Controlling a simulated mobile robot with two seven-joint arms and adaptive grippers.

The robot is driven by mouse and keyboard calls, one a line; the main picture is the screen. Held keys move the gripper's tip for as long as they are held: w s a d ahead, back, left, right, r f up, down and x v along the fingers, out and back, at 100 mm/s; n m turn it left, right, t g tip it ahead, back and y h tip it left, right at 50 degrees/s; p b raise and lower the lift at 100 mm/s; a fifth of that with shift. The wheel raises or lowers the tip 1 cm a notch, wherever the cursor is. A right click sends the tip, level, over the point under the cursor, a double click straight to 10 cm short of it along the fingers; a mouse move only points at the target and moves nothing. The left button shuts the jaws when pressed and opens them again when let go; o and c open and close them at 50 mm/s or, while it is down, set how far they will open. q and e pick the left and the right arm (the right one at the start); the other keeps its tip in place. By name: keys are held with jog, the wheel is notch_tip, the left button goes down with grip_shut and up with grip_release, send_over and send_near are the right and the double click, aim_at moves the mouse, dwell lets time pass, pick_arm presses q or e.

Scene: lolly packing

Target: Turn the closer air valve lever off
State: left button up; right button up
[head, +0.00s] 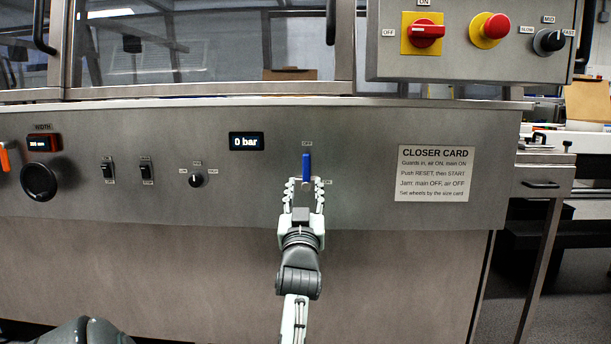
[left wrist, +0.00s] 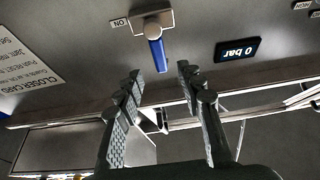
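The air valve lever (head: 306,166) is a blue handle on the grey machine front, pointing straight up in the head view, under a small label that looks like OFF. It also shows in the left wrist view (left wrist: 158,55), with an ON label to one side of its pivot. The display (head: 246,142) left of it reads 0 bar. My left gripper (head: 305,186) is open just in front of and below the lever. In the left wrist view, its fingers (left wrist: 160,78) are spread to either side of the lever's end, seemingly without touching it. My right gripper is not in view.
A control box with a red rotary switch (head: 426,35), a red push button (head: 489,30) and a black knob (head: 548,41) juts out at upper right. A CLOSER CARD plate (head: 434,173) is right of the lever. Switches and a black handwheel (head: 39,180) are left.

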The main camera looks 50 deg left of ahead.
pick_arm(q)
jog(key=v, duration=0.2)
jog(key=shift+s+d+f, duration=0.15)
jog(key=shift+s+d, duration=0.1)
dwell(0.5)
